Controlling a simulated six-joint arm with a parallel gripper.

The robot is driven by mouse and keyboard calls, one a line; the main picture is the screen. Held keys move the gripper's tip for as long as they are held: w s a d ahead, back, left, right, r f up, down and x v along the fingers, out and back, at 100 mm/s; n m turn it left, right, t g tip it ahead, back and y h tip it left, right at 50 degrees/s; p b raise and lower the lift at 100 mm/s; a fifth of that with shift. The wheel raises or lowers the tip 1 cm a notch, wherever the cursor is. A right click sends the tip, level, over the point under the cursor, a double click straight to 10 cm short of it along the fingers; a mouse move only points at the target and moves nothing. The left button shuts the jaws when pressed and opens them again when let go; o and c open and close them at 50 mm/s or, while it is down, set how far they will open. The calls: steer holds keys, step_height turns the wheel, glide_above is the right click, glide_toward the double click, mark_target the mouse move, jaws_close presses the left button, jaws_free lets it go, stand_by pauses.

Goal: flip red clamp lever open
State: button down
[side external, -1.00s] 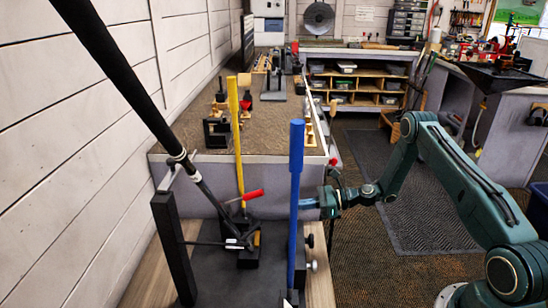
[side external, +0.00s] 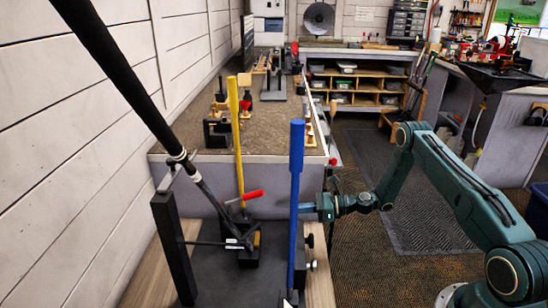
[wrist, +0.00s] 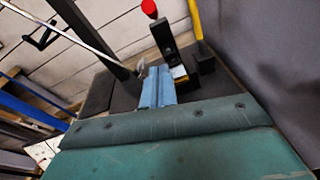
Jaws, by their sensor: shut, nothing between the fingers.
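The red clamp lever (side external: 245,197) is tilted, its red handle rising slightly to the right above the black clamp (side external: 248,257). The club shaft (side external: 207,190) slants down into the clamp area. My gripper (side external: 306,206) is at the right, beside the blue bar, apart from the lever; the bar may hide its tips. In the wrist view, my blue fingers (wrist: 157,75) are together with nothing between them. They point toward the clamp's black body (wrist: 172,45), and the lever's red end (wrist: 149,8) shows at the top edge.
A tall blue bar (side external: 295,190) stands between my gripper and the clamp in the side view. A yellow bar (side external: 236,140) rises behind the lever. A black post (side external: 174,245) stands at left. The bench (side external: 265,125) behind holds several small tools.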

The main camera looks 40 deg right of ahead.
mark_target(245, 198)
steer(key=w+a+r, duration=0.2)
steer(key=w+a, duration=0.4)
steer(key=w, duration=0.2)
steer(key=shift+a, duration=0.15)
steer(key=shift+r, duration=0.25)
stand_by(0.5)
steer(key=shift+r, duration=0.2)
